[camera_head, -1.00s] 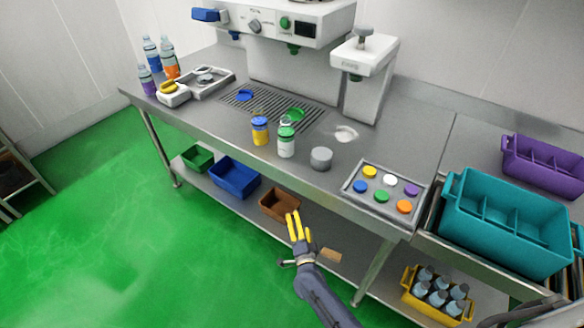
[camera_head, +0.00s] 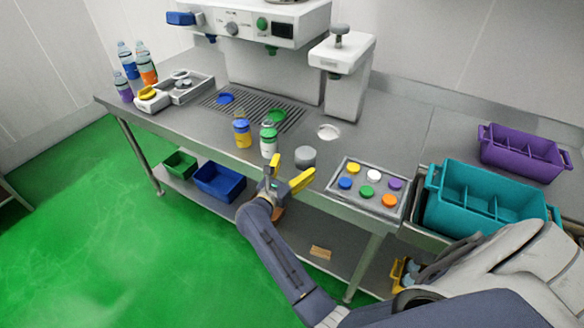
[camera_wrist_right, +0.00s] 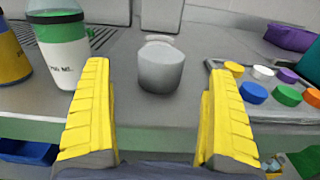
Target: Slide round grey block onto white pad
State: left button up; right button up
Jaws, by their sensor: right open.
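The round grey block (camera_head: 305,157) stands on the steel counter near its front edge. It also shows in the right wrist view (camera_wrist_right: 160,67), ahead of and between the fingers, not touching them. The round white pad (camera_head: 328,132) lies flat on the counter behind the block. In the right wrist view part of the pad (camera_wrist_right: 160,38) shows just behind the block's top. My right gripper (camera_head: 287,174) is open and empty at the counter's front edge, its yellow fingers (camera_wrist_right: 158,120) spread wide towards the block. My left gripper is not in view.
A green-capped white bottle (camera_head: 268,143) and a yellow bottle with blue cap (camera_head: 242,134) stand left of the block. A tray of coloured buttons (camera_head: 338,198) is at the right. A grey machine column (camera_head: 345,80) stands behind the pad.

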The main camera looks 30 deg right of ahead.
aim_at(310, 148)
jog(key=shift+d, duration=0.45)
jog(key=shift+x, duration=3.35)
jog(key=shift+w+a+f, duration=0.1)
jog(key=shift+w, duration=0.05)
jog(key=shift+c, duration=0.5)
jog(key=c, duration=1.3)
jog(key=shift+x, duration=3)
jog(key=shift+c, duration=0.2)
jog(key=shift+x, duration=3.05)
jog(key=shift+w+r, duration=0.1)
jog(key=shift+r, duration=0.1)
